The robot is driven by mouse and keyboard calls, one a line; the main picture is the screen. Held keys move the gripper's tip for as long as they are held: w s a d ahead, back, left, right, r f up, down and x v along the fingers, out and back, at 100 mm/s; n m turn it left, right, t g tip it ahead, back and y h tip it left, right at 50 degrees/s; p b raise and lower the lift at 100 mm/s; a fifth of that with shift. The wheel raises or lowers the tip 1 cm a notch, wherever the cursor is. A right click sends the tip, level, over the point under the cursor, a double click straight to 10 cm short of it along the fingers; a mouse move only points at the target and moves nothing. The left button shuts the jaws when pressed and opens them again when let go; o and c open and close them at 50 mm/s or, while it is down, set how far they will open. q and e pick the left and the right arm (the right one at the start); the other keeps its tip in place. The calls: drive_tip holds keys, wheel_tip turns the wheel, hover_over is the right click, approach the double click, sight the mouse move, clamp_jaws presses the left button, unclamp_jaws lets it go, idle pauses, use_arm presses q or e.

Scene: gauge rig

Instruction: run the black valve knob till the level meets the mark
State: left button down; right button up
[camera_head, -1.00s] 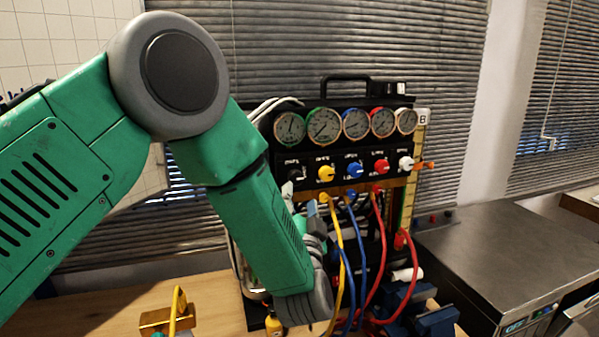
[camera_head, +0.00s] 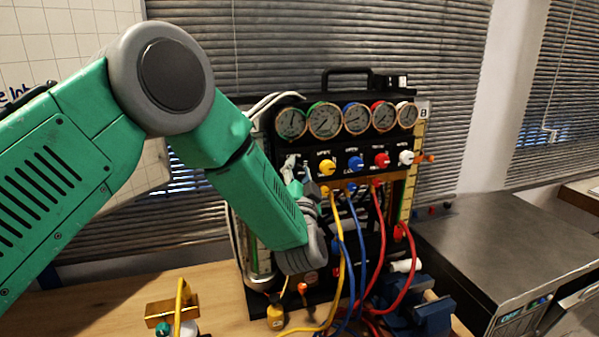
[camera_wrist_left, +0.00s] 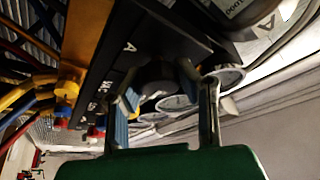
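The gauge rig (camera_head: 345,145) is a black panel with a row of dials above coloured knobs. The black valve knob, at the left end of the knob row, is mostly covered by my left gripper (camera_head: 298,168) in the head view. In the left wrist view the dark round knob (camera_wrist_left: 157,74) lies between the spread fingertips of my left gripper (camera_wrist_left: 163,82); I cannot tell if they touch it. A yellow scale strip (camera_head: 416,160) marked B stands at the panel's right edge, with an orange pointer (camera_head: 428,158). The liquid level cannot be read. My right gripper is not in view.
Yellow (camera_head: 327,168), blue (camera_head: 356,164), red (camera_head: 382,160) and white (camera_head: 405,158) knobs sit right of the black one. Coloured hoses (camera_head: 376,230) hang below. A brass block (camera_head: 170,310) and a blue vise (camera_head: 430,316) are on the bench.

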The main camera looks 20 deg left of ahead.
use_arm(q)
drive_tip(key=shift+a+f, duration=0.1)
drive_tip(key=shift+f, duration=0.2)
drive_tip(key=shift+f, duration=0.1)
drive_tip(key=shift+f+b, duration=0.1)
drive_tip(key=shift+b, duration=0.2)
drive_tip(key=shift+f+n+b, duration=0.15)
drive_tip(key=shift+n+b, duration=0.65)
drive_tip(key=shift+n, duration=0.1)
drive_tip(key=n+g+y+b, duration=0.1)
drive_tip(key=n+y+b, duration=0.1)
drive_tip(key=n+b, duration=0.1)
drive_tip(key=n+g+y+b, duration=0.1)
drive_tip(key=n+y+b, duration=0.1)
drive_tip(key=n+b, duration=0.2)
drive_tip(key=n+g+y+b, duration=0.1)
drive_tip(key=n+y+b, duration=0.2)
drive_tip(key=n, duration=0.4)
drive_tip(key=shift+f+b, duration=0.1)
drive_tip(key=shift+b, duration=0.3)
drive_tip(key=n+g+b, duration=0.1)
drive_tip(key=n, duration=0.1)
drive_tip(key=n+g+y+b, duration=0.1)
drive_tip(key=n, duration=0.2)
drive_tip(key=shift+y+b, duration=0.3)
drive_tip(key=shift+b, duration=0.1)
drive_tip(key=shift+r+n+g+b, duration=0.2)
drive_tip(key=shift+n+g+b, duration=0.75)
drive_tip(key=shift+n, duration=0.85)
